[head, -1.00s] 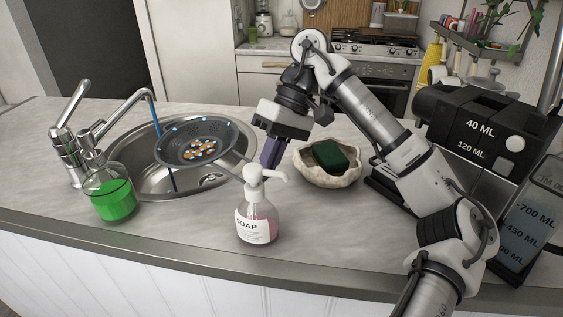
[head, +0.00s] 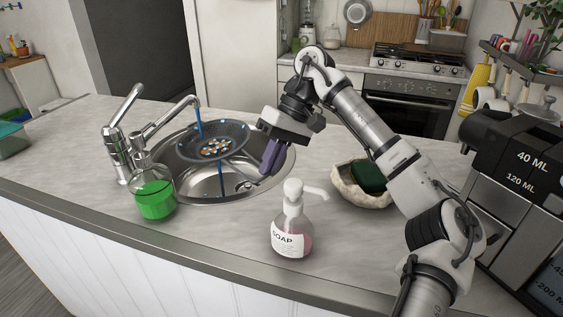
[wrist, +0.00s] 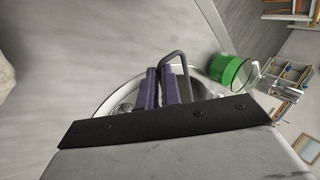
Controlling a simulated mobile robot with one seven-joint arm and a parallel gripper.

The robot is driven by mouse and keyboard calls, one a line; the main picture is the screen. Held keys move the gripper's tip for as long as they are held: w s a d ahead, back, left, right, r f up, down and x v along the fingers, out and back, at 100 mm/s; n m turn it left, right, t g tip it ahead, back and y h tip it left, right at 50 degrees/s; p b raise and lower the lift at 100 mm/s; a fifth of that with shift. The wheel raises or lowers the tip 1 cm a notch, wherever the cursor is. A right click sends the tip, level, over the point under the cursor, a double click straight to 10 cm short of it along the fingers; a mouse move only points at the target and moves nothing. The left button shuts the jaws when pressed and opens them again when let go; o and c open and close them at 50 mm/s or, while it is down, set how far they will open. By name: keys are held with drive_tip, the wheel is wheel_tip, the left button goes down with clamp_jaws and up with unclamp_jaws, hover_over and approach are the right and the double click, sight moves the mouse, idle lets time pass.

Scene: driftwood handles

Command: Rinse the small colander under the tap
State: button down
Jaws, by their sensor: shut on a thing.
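The small colander (head: 238,150) is dark grey and holds small orange and white pieces. It is above the round steel sink (head: 262,186), roughly level. A blue stream of water (head: 199,122) runs from the tap (head: 165,118) to the colander's left part, and blue water also shows below it. My gripper (head: 270,162) is shut on the colander's handle at the right of the sink. In the wrist view, the purple fingers (wrist: 168,88) are closed beside a dark looped handle (wrist: 178,57); the bowl is mostly hidden there.
A flask of green liquid (head: 156,199) stands at the sink's front left. A soap bottle (head: 290,237) stands in front of my gripper. A shell-like dish (head: 345,187) with a dark green sponge (head: 369,177) and a coffee machine (head: 510,165) are to the right. The front left counter is clear.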

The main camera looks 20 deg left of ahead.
sight(253, 158)
drive_tip(key=shift+w+a+f+p, duration=0.1)
drive_tip(key=shift+w+a+p, duration=0.25)
drive_tip(key=shift+a, duration=0.5)
drive_tip(key=shift+w+a+f+p, duration=0.1)
drive_tip(key=shift+w+a, duration=0.4)
drive_tip(key=shift+a, duration=0.3)
drive_tip(key=shift+w+a+f+p, duration=0.1)
drive_tip(key=shift+w+a+p, duration=0.25)
drive_tip(key=shift+a, duration=0.5)
drive_tip(key=shift+w, duration=0.25)
drive_tip(key=shift+w+d, duration=0.25)
drive_tip(key=shift+w, duration=0.15)
drive_tip(key=shift+s, duration=0.1)
drive_tip(key=shift+s+a, duration=0.25)
drive_tip(key=shift+s, duration=0.2)
drive_tip(key=shift+w, duration=0.1)
drive_tip(key=shift+w+d, duration=0.25)
drive_tip(key=shift+w, duration=0.2)
drive_tip(key=shift+s, duration=0.1)
